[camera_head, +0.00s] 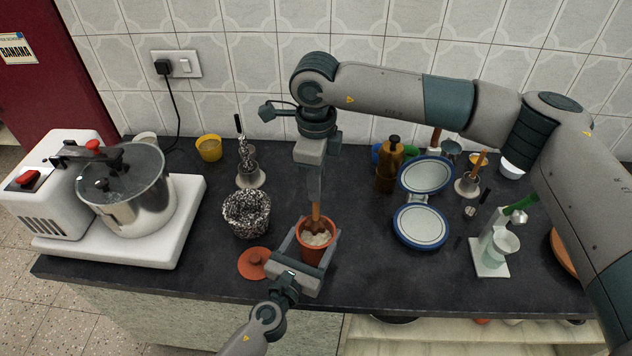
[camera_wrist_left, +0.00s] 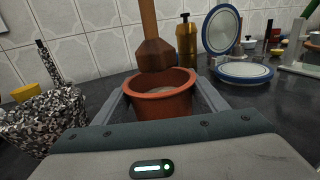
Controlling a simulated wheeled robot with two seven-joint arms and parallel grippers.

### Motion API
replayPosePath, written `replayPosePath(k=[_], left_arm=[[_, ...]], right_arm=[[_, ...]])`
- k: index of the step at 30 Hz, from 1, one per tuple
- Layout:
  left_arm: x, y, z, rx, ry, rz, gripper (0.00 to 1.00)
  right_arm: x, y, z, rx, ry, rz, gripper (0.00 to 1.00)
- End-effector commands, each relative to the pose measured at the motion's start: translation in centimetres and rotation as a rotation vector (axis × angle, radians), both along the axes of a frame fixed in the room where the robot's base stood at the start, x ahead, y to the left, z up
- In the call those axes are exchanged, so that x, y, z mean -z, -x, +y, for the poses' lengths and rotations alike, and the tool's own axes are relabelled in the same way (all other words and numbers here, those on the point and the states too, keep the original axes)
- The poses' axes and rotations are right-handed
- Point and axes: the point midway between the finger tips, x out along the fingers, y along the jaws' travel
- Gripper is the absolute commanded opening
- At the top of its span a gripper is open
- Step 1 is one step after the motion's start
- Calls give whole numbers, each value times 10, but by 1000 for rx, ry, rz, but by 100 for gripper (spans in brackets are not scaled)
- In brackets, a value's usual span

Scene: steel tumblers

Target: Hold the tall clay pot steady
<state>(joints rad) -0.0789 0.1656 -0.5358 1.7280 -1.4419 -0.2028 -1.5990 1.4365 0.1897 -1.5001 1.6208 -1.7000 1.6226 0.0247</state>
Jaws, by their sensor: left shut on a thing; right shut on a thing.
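The tall clay pot (camera_head: 319,254) is orange-brown and stands upright near the counter's front edge, with pale, whitish contents inside. My left gripper (camera_head: 307,256) is shut on it, one finger on each side; the wrist view shows the pot (camera_wrist_left: 161,106) between the fingers below its rim. My right gripper (camera_head: 315,196) comes down from above and is shut on a wooden tool (camera_head: 316,213). In the left wrist view the tool (camera_wrist_left: 155,53) has a thick, faceted lower end at the pot's mouth. Its exact depth is hard to tell.
A clay lid (camera_head: 252,265) lies left of the pot. A black-and-white speckled pot (camera_head: 246,213) stands behind the lid. A white mixer (camera_head: 110,200) fills the left.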

Motion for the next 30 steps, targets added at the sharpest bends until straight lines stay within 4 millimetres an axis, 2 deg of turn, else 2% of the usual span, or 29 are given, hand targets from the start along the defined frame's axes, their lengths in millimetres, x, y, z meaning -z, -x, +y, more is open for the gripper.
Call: replayPosePath(k=[14,30], left_arm=[[1,0,0,1,0,1,26],[1,0,0,1,0,1,26]], right_arm=[[2,0,0,0,0,0,0],[27,0,0,1,0,1,0]])
